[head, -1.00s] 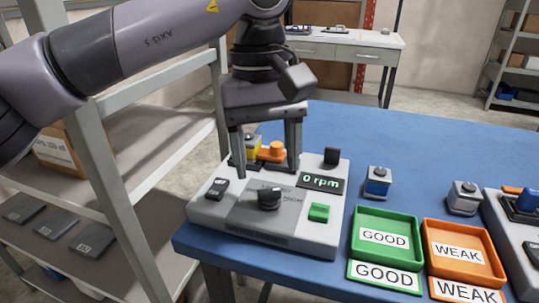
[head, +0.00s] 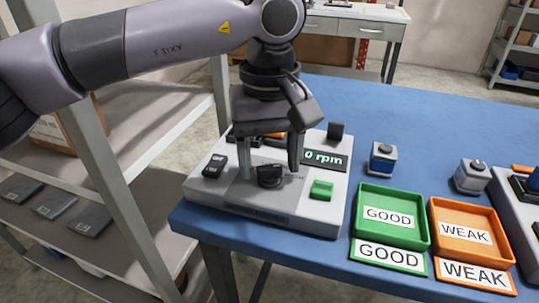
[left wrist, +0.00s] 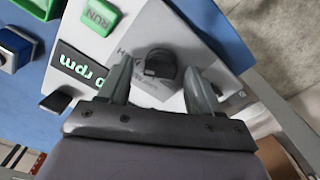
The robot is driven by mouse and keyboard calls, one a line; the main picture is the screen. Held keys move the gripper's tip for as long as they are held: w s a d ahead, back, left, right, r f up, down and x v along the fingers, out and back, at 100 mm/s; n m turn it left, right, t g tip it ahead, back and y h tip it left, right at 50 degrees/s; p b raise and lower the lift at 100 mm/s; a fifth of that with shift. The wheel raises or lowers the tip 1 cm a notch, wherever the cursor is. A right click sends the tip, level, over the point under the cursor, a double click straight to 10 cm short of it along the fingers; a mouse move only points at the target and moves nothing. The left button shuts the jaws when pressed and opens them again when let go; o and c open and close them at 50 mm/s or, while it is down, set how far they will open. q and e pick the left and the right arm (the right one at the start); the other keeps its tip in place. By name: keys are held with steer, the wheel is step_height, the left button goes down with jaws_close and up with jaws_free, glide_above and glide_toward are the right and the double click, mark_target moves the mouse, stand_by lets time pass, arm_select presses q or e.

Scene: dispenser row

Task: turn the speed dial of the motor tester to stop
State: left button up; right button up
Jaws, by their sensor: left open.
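The motor tester (head: 312,213) is a light grey box at the left end of the blue table. Its black speed dial (head: 270,176) is at the front middle of its top, and its display (head: 325,160) reads 0 rpm. My left gripper (head: 269,173) points down over the tester, open, with its fingers apart on either side of the dial in the picture. In the left wrist view the dial (left wrist: 160,63) shows between and just beyond the fingertips (left wrist: 158,80). I cannot tell whether the fingers touch it. My right gripper is not in view.
A green RUN button (head: 321,190) and a black switch (head: 214,166) flank the dial. A green GOOD tray (head: 391,240) and an orange WEAK tray (head: 466,257) stand to the right, with small motors (head: 382,159) behind them. A grey shelf (head: 130,190) stands left of the table.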

arm_select(q)
steer(key=c, duration=1)
steer(key=shift+c, duration=0.2)
